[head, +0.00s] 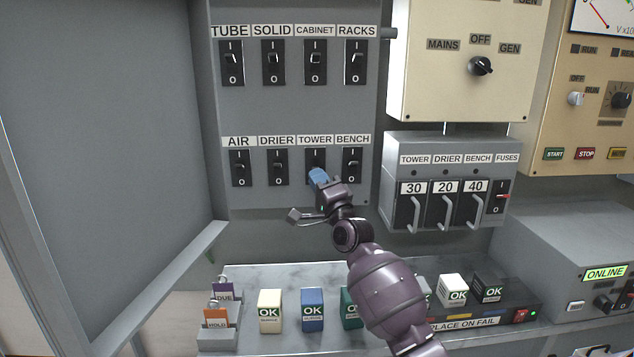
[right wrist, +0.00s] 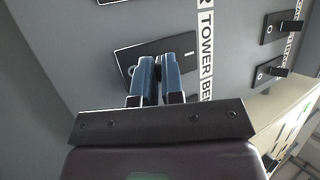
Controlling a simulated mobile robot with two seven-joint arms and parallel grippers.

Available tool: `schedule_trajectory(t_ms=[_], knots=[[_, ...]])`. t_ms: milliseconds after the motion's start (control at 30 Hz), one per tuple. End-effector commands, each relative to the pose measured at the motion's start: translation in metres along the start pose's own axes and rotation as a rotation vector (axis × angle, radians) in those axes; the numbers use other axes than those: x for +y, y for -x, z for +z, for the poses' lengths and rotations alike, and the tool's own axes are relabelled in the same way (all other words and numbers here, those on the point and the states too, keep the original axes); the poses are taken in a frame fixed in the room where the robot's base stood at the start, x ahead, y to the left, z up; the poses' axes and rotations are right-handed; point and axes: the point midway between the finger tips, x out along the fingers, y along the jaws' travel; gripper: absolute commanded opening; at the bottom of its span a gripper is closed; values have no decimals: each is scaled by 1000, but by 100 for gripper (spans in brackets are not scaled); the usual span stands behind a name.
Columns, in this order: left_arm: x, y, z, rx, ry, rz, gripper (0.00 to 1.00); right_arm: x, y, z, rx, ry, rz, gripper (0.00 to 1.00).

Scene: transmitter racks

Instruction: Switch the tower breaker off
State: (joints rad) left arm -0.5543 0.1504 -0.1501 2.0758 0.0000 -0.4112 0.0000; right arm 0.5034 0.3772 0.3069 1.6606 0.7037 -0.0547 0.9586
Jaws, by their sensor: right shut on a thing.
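The tower breaker (head: 315,157) is a black switch plate under the TOWER label, in the bottom row of the grey breaker panel. Its I mark is above; its lower part is hidden by my right gripper (head: 318,175). The blue fingers of the right gripper are shut on the breaker's lever, which they hide. In the right wrist view the tower breaker plate (right wrist: 178,50) lies behind the two fingers (right wrist: 157,78), with the I mark to their right and part of the 0 mark at their left. The lever's exact position cannot be told. My left gripper is not in view.
The drier breaker (head: 278,166) and bench breaker (head: 352,164) sit close on either side. An open grey cabinet door (head: 105,120) stands at left. Fuse handles (head: 442,205) project at right. A shelf below holds several OK blocks, including a blue one (head: 312,308).

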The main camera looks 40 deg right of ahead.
Motion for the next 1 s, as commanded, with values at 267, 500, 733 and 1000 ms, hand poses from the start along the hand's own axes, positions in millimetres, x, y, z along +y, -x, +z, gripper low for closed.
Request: schedule_trajectory(t_ms=[267, 500, 733, 1000], knots=[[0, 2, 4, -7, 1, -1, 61, 1, 1, 0, -1, 0, 3, 19], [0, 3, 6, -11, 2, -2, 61, 0, 0, 0, 0, 0, 1, 19], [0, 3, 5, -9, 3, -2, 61, 0, 14, 0, 0, 0, 2, 19], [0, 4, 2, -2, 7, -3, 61, 1, 59, 0, -1, 1, 4, 19]])
